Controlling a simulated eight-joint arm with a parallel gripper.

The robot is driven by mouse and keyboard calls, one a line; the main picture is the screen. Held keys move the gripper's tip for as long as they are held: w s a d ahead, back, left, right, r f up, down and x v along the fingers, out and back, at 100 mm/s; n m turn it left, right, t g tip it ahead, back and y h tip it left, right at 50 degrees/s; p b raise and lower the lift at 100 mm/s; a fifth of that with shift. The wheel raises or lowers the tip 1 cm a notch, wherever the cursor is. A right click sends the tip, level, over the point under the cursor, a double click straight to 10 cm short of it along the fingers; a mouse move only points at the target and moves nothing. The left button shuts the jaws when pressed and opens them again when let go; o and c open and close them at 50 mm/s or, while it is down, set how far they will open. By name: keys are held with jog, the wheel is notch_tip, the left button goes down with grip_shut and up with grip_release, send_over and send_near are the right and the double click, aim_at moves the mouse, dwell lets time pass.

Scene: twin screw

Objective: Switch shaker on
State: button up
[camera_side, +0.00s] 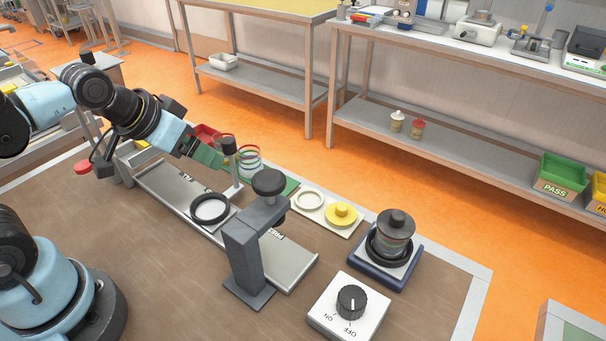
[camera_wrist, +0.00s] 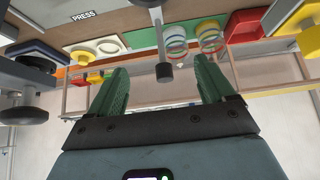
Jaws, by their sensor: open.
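The shaker (camera_side: 381,270) has a dark blue base at the right of the bench. A clear jar with a black lid (camera_side: 394,226) stands upright in its black ring. In front of it is a white switch box (camera_side: 323,311) with a black knob (camera_side: 351,300), labelled ON and OFF. The knob's white mark points toward the OFF label. My gripper (camera_side: 218,162) is at the back left of the bench, far from the knob. The knob does not show clearly there.
A grey press (camera_side: 251,262) stands between my gripper and the switch box. A black-topped post (camera_side: 231,150) and a ringed clear jar (camera_side: 250,158) are close to my gripper. A white ring (camera_side: 297,199) and a yellow lid (camera_side: 341,215) lie on a pale plate.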

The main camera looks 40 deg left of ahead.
jog(key=shift+r, duration=0.4)
jog(key=shift+c, duration=0.9)
notch_tip(320, 180, up, 6)
jog(key=f, duration=0.1)
jog(key=g, duration=0.7)
send_over(352, 297)
notch_tip(352, 297, down, 4)
jog(key=shift+m, duration=0.4)
notch_tip(352, 297, down, 12)
jog(key=shift+f, duration=0.2)
